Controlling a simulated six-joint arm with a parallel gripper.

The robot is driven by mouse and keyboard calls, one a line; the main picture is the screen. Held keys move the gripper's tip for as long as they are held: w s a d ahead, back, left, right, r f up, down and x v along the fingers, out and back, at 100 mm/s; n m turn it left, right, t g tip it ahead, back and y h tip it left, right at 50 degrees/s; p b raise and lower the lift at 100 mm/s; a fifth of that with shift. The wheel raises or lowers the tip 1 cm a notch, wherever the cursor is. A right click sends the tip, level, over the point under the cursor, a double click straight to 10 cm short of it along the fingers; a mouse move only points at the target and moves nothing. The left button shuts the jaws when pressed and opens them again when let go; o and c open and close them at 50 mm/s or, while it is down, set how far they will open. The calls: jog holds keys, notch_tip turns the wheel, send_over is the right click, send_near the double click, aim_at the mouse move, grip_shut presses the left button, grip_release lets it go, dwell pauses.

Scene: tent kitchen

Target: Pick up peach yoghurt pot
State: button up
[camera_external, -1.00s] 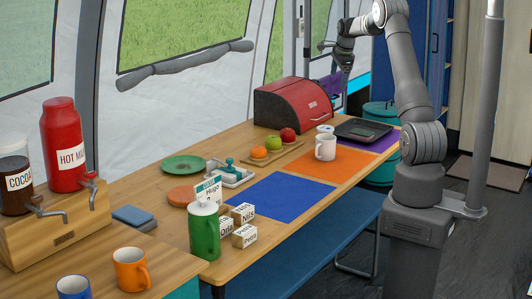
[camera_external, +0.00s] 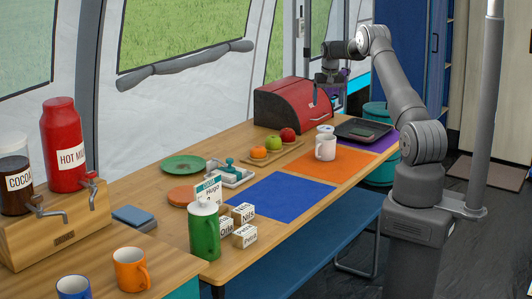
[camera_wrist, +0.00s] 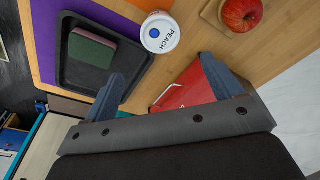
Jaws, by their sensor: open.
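The peach yoghurt pot (camera_external: 325,129) is white with a blue-marked lid.
The red bread box (camera_external: 293,105) stands left of the pot. A dark tray (camera_external: 349,132) holding a green item (camera_external: 363,133) lies to its right. A board (camera_external: 274,157) with apples and an orange is nearby. The blue mat (camera_external: 280,196) is bare.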

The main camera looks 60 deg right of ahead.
aim_at(326, 128)
jog(key=f, duration=0.6)
jog(key=w+d+f, duration=0.1)
jog(key=f, duration=0.3)
jog(key=shift+f, duration=0.1)
jog(key=shift+w+d+f, duration=0.1)
jog(key=shift+w+f, duration=0.05)
jog(key=shift+f, duration=1.2)
jog(key=shift+w+d+f, duration=0.1)
jog(key=shift+f, duration=1.25)
jog(key=shift+a, duration=0.1)
jog(key=shift+c, duration=0.5)
jog(key=c, duration=0.9)
jog(key=shift+r, duration=0.15)
